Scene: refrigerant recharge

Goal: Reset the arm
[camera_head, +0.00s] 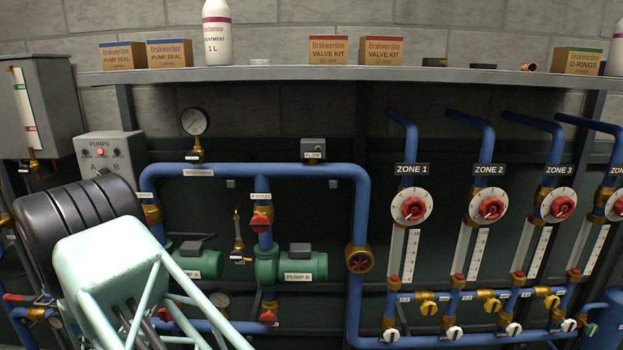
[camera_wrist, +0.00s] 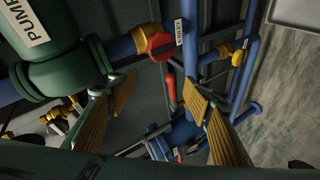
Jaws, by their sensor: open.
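My gripper (camera_wrist: 160,82) shows in the wrist view, with two ridged yellow-brown finger pads spread well apart. It is open, and nothing is held between the fingers. Behind the gap are blue pipes, a red lever (camera_wrist: 171,92) and a red valve handle (camera_wrist: 157,42); I cannot tell how far they are from the fingertips. In the head view my arm fills the lower left, in front of the pump area. The fingers cannot be made out there.
A green pump (camera_wrist: 70,62) is close at the left of the wrist view. Pump B (camera_head: 297,266) stands in the head view beside blue pipes (camera_head: 360,210). Zone dials (camera_head: 411,208) and valves line the right. A shelf (camera_head: 270,73) with boxes and a bottle runs above.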

